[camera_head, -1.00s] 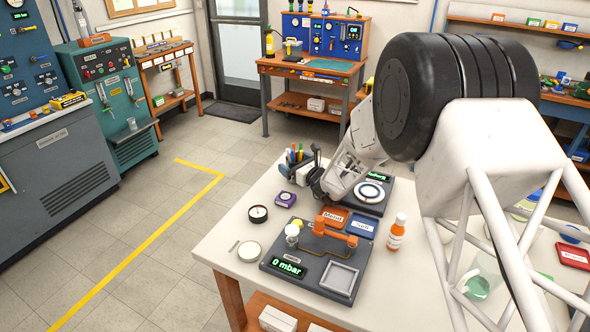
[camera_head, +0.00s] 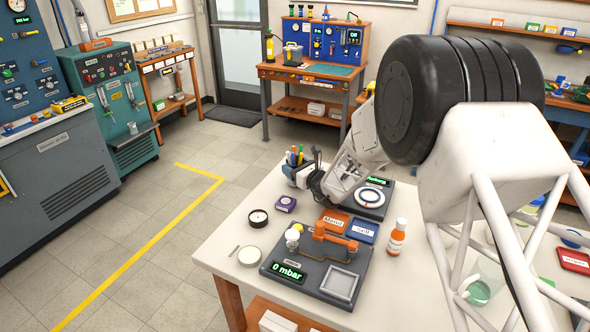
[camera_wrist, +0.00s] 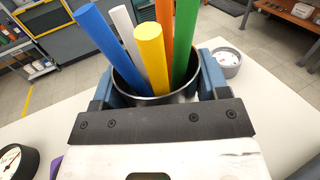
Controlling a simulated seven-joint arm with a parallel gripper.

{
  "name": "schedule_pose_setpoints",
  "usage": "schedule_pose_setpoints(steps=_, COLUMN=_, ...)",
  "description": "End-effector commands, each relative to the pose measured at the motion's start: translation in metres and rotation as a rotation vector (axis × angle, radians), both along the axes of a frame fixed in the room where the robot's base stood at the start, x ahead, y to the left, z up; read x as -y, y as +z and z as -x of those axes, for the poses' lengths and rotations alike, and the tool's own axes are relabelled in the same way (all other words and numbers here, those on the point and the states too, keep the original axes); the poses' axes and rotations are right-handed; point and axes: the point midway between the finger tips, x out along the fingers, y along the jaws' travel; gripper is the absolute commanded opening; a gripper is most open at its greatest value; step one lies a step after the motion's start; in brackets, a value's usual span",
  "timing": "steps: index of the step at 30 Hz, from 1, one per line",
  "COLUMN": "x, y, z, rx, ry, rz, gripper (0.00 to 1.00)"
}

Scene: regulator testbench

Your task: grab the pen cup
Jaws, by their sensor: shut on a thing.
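The pen cup (camera_wrist: 183,97) is a dark metal cup, seen from above its rim in the wrist view. It holds blue, white, yellow, orange and green pens. My gripper (camera_wrist: 157,90) is shut on it, with a blue finger against each side. In the head view, the pens (camera_head: 295,156) stand up at the far left part of the white table (camera_head: 225,232). My gripper (camera_head: 298,176) hides most of the cup there. I cannot tell whether the cup's base touches the table.
A purple box (camera_head: 285,204) and a black dial (camera_head: 258,218) lie in front of the cup. The table's left edge is near.

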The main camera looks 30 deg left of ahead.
Motion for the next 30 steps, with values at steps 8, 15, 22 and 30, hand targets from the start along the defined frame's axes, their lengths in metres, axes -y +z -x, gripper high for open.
schedule_pose_setpoints(steps=8, x=0.0, y=0.036, z=0.0, rx=0.003, ry=0.001, rz=-0.002, gripper=0.4)
schedule_pose_setpoints(steps=15, x=0.0, y=0.083, z=0.0, rx=0.003, ry=0.0, rz=-0.002, gripper=0.4)
schedule_pose_setpoints(steps=22, x=0.0, y=0.128, z=0.0, rx=0.002, ry=0.0, rz=-0.001, gripper=0.4)
schedule_pose_setpoints(steps=30, x=0.0, y=0.163, z=0.0, rx=0.001, ry=0.0, rz=-0.001, gripper=0.4)
